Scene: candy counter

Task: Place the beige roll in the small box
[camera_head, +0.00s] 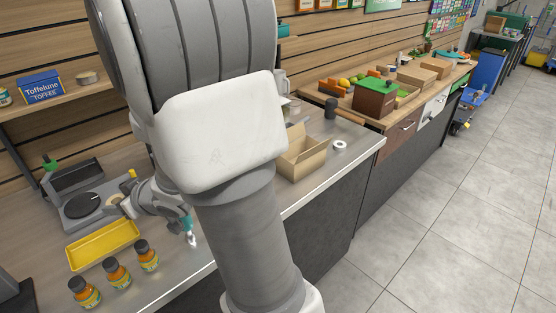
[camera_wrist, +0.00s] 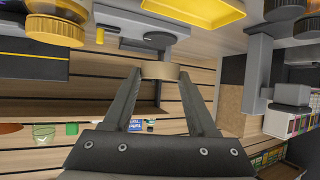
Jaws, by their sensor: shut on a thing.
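My gripper (camera_wrist: 160,75) is shut on a beige roll (camera_wrist: 160,70), which sits between its fingertips in the wrist view. In the head view my gripper (camera_head: 124,206) is at the left, over the counter beside the scale, and the roll is largely hidden there. An open cardboard box (camera_head: 304,163), the small box, stands on the counter right of my arm, well away from my gripper. My arm hides part of the box's left side.
A scale (camera_head: 83,208), a yellow tray (camera_head: 103,245) and several orange jars (camera_head: 116,273) are near my gripper. A white roll (camera_head: 340,145) lies right of the box. Another roll (camera_head: 87,77) is on the wall shelf beside a blue toffee box (camera_head: 40,87).

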